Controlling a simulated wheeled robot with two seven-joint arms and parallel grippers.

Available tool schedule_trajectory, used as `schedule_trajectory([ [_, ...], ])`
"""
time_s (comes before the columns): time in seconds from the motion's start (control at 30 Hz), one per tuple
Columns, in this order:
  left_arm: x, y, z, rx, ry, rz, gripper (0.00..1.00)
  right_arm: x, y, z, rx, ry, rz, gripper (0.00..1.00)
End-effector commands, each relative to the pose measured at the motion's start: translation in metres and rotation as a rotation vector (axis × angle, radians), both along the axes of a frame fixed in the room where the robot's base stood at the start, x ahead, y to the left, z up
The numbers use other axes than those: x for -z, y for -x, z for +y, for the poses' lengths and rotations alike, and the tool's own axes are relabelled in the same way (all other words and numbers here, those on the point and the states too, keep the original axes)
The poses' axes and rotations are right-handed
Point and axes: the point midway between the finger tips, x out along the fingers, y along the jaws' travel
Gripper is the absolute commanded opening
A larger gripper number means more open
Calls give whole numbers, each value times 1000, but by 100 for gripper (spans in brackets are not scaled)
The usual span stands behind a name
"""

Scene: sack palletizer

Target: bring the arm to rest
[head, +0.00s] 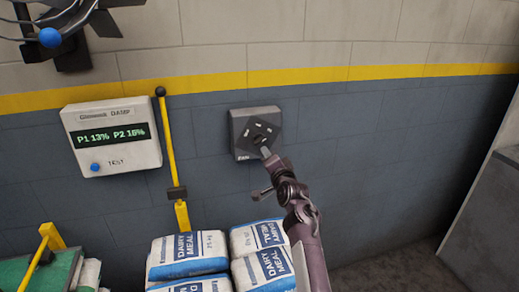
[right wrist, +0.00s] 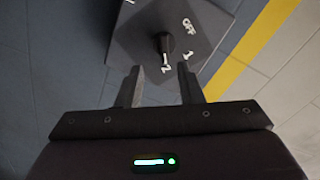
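My right arm reaches up from the lower middle of the head view, and its gripper (head: 266,153) is in front of a grey switch box (head: 240,121) on the wall. In the right wrist view the gripper (right wrist: 160,82) is open, its two fingers apart with nothing between them. The switch box (right wrist: 146,18) shows beyond the fingertips, with a dark knob (right wrist: 165,43) and the marks OFF, 1 and 2. The knob looks just clear of the fingertips. My left gripper is not in view.
Stacked DAIRY MEAL sacks (head: 188,255) lie below the box. A yellow lever (head: 170,150) stands left of it, beside a display panel (head: 111,137) reading P1 13% P2 16%. A grey block (head: 485,235) is at right. The wall right of the box is clear.

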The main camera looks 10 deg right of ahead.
Motion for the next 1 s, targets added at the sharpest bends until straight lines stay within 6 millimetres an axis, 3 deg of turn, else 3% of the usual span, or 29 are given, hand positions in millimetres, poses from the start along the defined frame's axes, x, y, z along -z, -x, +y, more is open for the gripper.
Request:
schedule_trajectory([
  [0.1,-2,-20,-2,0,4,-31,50,29,21,-14,2,92,80,34],
  [0.17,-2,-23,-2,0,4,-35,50,51,42,-23,-3,178,153,34],
  [0.33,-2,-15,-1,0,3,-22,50,117,133,-38,-82,480,423,34],
  [0.5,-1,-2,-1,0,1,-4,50,159,242,-26,-248,741,675,34],
  [0.7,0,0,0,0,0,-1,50,173,336,-6,-431,900,852,34],
  [1.0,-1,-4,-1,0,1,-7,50,170,425,14,-637,1006,989,34],
])
